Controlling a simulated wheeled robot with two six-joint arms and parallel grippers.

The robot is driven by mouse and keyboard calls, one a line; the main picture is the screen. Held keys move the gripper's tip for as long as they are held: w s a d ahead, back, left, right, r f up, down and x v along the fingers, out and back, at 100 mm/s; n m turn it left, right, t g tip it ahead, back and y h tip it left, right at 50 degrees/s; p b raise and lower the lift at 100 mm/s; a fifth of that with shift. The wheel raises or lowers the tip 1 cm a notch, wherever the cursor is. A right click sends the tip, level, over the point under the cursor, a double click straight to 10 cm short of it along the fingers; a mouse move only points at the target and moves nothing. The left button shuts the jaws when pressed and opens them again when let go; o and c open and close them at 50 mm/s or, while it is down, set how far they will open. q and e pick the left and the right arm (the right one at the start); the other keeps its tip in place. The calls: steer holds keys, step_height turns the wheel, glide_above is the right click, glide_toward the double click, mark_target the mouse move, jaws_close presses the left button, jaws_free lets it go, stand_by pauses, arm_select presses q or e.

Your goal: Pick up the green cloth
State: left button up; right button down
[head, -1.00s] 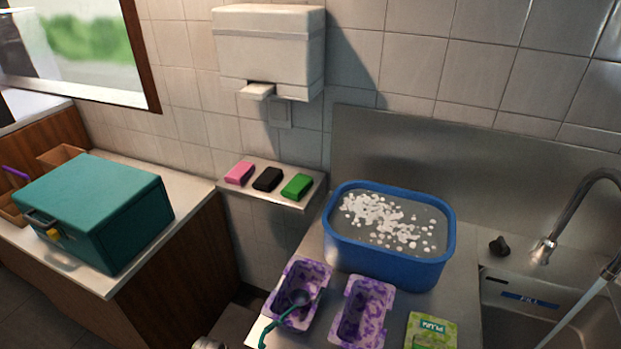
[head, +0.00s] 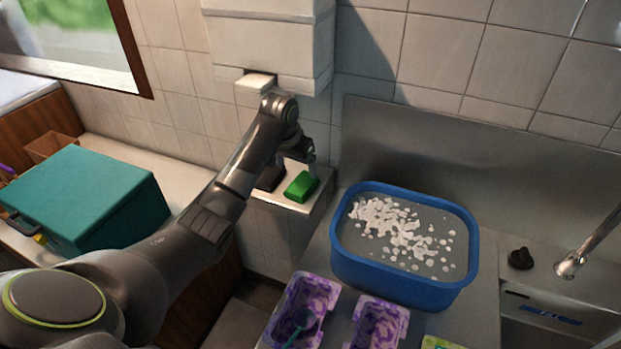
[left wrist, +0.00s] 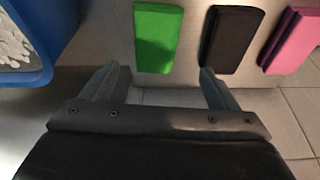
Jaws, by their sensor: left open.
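The green cloth (head: 301,187) is a folded block lying on a small steel wall shelf (head: 283,201). My left gripper (head: 303,160) is over the shelf near the green and black cloths. In the left wrist view my left gripper (left wrist: 162,84) is open and empty, with its fingers short of the cloths. The arm hides the pink cloth in the head view. My right gripper is not in view.
A blue tub (head: 401,280) of water with white bits stands right of the shelf. A white dispenser (head: 270,45) hangs above the shelf. A teal box (head: 80,200) sits on the left counter. Purple trays (head: 378,325) stand in front of the tub.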

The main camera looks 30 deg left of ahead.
mark_target(302, 183)
arm_select(q)
steer(key=shift+w+f, duration=0.15)
steer(key=shift+f, duration=0.2)
steer(key=shift+s+f, duration=0.2)
steer(key=shift+d+f+p, duration=0.35)
steer(key=shift+f+p, duration=0.55)
steer(key=shift+p, duration=0.05)
steer(key=x, duration=0.2)
steer(key=shift+w+f, duration=0.2)
steer(key=shift+f, duration=0.1)
steer(key=shift+w+f, duration=0.1)
steer(key=shift+f, duration=0.35)
steer(key=c, duration=1.1)
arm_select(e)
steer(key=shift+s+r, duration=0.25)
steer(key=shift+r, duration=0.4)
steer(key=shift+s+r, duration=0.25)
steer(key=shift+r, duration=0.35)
